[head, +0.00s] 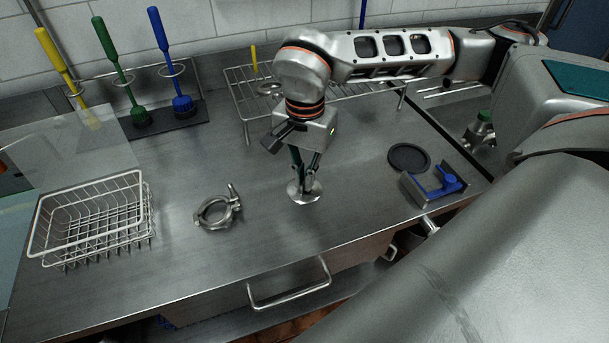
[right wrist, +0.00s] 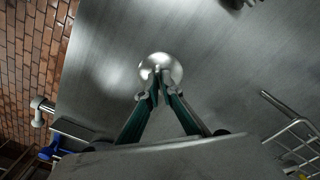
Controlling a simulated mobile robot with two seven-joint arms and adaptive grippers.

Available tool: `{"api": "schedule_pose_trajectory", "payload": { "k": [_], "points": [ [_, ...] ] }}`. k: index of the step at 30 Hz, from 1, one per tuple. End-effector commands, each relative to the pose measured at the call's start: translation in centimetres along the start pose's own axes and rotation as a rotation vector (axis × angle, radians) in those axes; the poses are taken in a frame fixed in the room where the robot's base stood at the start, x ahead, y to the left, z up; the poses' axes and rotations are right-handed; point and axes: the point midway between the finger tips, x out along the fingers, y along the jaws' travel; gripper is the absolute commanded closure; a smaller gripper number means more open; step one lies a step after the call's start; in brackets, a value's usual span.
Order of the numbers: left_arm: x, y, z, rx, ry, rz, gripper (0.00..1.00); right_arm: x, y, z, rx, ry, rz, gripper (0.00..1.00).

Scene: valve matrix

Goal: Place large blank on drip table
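A round shiny metal disc, which looks like the large blank (head: 305,196), is at the middle of the steel table (head: 250,245). It lies flat, on the table or just above it; I cannot tell which. My right gripper (head: 305,178) points down from above, its fingertips closed together at the disc's middle. In the right wrist view the fingertips (right wrist: 160,76) meet over the disc (right wrist: 160,65) and appear to pinch a raised part, partly hidden by them. My left gripper is not in view. Which surface is named the drip table is not clear.
A metal clamp (head: 218,211) and a wire basket (head: 85,228) stand to the left. A wire rack (head: 240,98) is behind. Brushes (head: 181,103) hang at the back left.

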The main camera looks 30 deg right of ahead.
Motion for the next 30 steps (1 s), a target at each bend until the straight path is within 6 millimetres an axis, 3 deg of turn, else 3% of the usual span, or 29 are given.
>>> {"api": "schedule_pose_trajectory", "payload": {
  "k": [2,11,16,30],
  "points": [
    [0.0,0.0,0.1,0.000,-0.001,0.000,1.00,0.0,0.0,0.0,0.000,0.000,0.001,0.78],
    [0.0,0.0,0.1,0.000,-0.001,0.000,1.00,0.0,0.0,0.0,0.000,0.000,0.000,0.78],
    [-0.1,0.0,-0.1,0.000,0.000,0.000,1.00,-1.1,-0.1,-0.1,0.000,0.002,-0.003,0.78],
    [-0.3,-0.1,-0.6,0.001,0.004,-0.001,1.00,-10.0,-0.1,0.0,0.001,0.002,-0.004,0.78]
  ]
}}
